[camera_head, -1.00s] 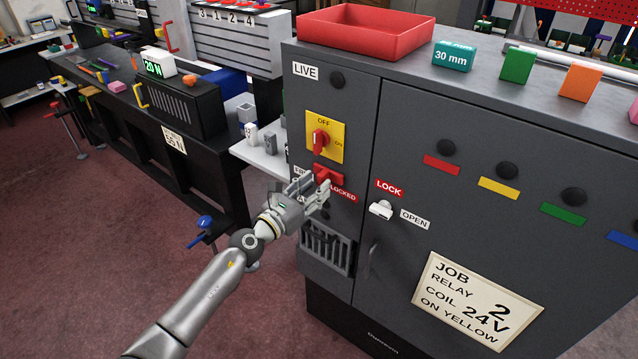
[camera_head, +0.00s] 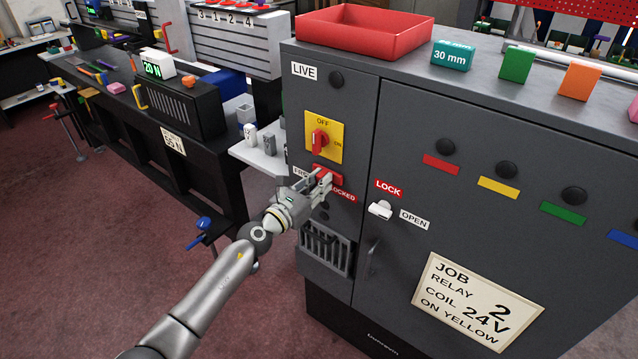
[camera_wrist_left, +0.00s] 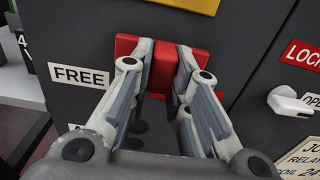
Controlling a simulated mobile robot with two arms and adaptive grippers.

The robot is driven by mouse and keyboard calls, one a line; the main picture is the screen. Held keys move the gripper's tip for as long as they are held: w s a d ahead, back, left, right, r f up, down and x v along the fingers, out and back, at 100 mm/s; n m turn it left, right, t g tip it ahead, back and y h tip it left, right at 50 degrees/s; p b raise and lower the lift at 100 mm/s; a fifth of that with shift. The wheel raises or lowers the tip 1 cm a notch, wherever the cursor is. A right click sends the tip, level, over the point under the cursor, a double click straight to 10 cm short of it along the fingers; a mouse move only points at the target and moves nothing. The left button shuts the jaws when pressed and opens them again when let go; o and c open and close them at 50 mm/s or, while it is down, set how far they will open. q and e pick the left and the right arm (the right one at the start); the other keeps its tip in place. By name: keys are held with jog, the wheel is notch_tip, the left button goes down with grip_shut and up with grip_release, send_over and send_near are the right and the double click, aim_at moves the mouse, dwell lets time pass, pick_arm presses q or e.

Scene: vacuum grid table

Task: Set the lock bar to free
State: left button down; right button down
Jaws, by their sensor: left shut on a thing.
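The red lock bar (camera_head: 331,172) is on the dark grey cabinet front, below the yellow switch plate (camera_head: 324,137). A white FREE label (camera_wrist_left: 79,76) is to its left and a red LOCKED label (camera_head: 342,194) to its lower right. My left gripper (camera_head: 322,181) is at the bar. In the left wrist view its two fingers are either side of the red bar's middle part (camera_wrist_left: 162,68), shut on it. The fingers hide part of the bar in both views. My right gripper is not in view.
A white handle (camera_head: 380,210) sits between the LOCK and OPEN labels on the cabinet door. A vent grille (camera_head: 326,248) is below the gripper. A small shelf with grey parts (camera_head: 262,160) juts out to the left. A red tray (camera_head: 365,34) is on top.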

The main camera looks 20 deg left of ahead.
pick_arm(q)
jog(key=a+b, duration=0.1)
jog(key=w+a+b, duration=0.1)
jog(key=a, duration=0.1)
jog(key=w+a+b, duration=0.1)
jog(key=a, duration=0.1)
jog(key=shift+a, duration=0.15)
jog(key=c, duration=1.4)
grip_release()
jog(key=shift+s, duration=0.1)
jog(key=shift+o, duration=0.2)
